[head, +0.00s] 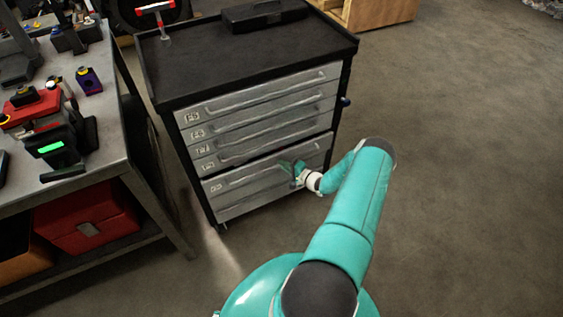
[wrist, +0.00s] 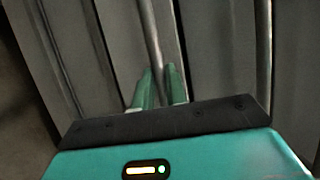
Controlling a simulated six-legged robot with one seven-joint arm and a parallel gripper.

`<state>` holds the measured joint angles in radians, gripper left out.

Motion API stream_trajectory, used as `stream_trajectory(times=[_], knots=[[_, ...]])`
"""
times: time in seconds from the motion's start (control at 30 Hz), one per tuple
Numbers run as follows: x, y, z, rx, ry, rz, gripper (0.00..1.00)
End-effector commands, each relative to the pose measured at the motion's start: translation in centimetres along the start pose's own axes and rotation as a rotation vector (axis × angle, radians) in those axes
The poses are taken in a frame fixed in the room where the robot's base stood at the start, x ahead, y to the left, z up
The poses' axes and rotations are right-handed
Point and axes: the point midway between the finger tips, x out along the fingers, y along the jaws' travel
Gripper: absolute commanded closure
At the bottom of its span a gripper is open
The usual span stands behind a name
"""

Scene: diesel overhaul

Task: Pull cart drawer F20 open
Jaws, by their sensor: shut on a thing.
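The dark tool cart (head: 250,45) stands ahead with several grey drawers, each with a long bar handle and a small label at its left. The labels are too blurred to read for certain. My gripper (head: 293,172) is at the right part of the lowest drawer (head: 240,198), on its handle. A dark gap shows above this drawer; it may stand slightly out, but I cannot tell how far. In the wrist view, my green fingers (wrist: 160,78) are shut on the handle bar (wrist: 152,35), which runs between them. The fingers hide part of the handle.
A workbench (head: 120,150) with tools stands close at the left, with a red box (head: 88,222) on its lower shelf. A black case (head: 265,14) and a red-handled tool (head: 156,8) are on the cart top. The floor (head: 460,150) at right is clear.

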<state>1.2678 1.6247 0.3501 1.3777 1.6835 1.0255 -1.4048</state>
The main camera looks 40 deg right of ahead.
Motion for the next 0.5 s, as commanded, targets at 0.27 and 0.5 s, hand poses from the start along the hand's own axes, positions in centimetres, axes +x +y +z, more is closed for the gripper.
stream_trajectory(times=[0.27, 0.5], knots=[[-6.2, 1.3, 2.3, 0.003, 0.004, 0.001, 1.0], [-12.0, 2.5, 4.8, 0.003, 0.004, 0.001, 1.0]])
